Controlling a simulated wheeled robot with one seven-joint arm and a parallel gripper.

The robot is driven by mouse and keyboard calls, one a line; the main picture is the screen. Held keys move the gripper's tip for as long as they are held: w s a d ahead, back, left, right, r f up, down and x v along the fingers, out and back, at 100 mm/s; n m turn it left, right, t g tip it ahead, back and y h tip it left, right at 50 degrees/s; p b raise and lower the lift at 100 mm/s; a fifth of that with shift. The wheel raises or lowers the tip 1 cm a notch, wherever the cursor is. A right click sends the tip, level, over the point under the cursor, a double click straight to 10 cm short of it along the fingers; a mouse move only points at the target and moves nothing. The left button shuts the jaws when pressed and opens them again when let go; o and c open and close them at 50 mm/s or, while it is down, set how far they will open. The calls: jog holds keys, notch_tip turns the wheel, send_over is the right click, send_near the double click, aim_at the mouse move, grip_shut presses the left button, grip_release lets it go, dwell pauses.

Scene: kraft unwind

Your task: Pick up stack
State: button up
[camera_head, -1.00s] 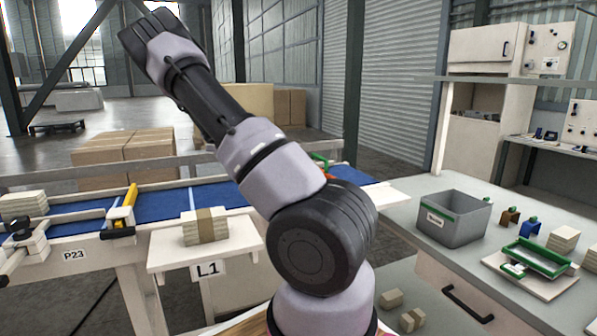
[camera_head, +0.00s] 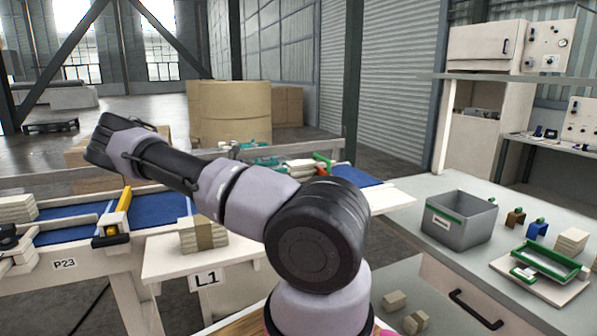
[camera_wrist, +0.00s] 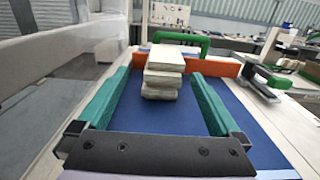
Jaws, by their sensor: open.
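A stack of pale slabs (camera_wrist: 163,72) stands on the blue conveyor belt (camera_wrist: 160,122) in the wrist view, slightly uneven, in front of an orange stop (camera_wrist: 205,64) and a green arch (camera_wrist: 182,38). My gripper (camera_wrist: 161,76) is open, with one teal finger on each side of the stack and visible gaps to both. In the head view my gripper (camera_head: 264,155) is above the belt beyond my arm, small and partly hidden. The pale stack (camera_head: 298,165) shows just right of its fingers.
A banded stack (camera_head: 203,235) sits on the L1 shelf (camera_head: 165,262). Another stack (camera_head: 15,208) is at far left by a yellow-handled fixture (camera_head: 118,212). At right, the bench holds a grey bin (camera_head: 459,222) and a green frame (camera_head: 545,262).

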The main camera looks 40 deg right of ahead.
aim_at(300, 162)
jog(key=x, duration=0.4)
jog(key=shift+s+d, duration=0.15)
jog(key=shift+d, duration=0.1)
jog(key=x, duration=0.4)
jog(key=shift+s+r, duration=0.25)
jog(key=shift+r, duration=0.1)
jog(key=shift+s+d, duration=0.1)
jog(key=shift+d, duration=0.45)
jog(key=c, duration=1.5)
jog(key=shift+r, duration=0.15)
notch_tip(300, 162, up, 18)
jog(key=shift+f, duration=0.15)
